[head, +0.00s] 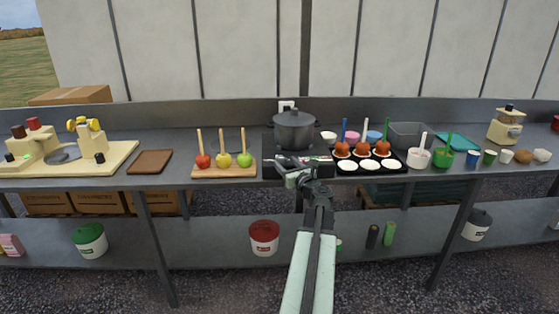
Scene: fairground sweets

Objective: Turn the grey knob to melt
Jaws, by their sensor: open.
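A dark grey lidded pot (294,131) stands on a black cooker (270,166) at the middle of the counter. The cooker's front panel has small pale and coloured marks, too small to read. My gripper (291,168) reaches up to this front panel and covers part of it. The jaws look open, with no object seen between them. I cannot make out the grey knob or its setting; it may be hidden by my gripper. I cannot tell whether the gripper touches the panel.
Left of the cooker, a wooden board (224,172) holds three apples on sticks. Close on the right, a black tray (395,168) holds red-orange apples on sticks and white discs. White (418,158) and green (443,158) tubs stand further right. The floor in front looks clear.

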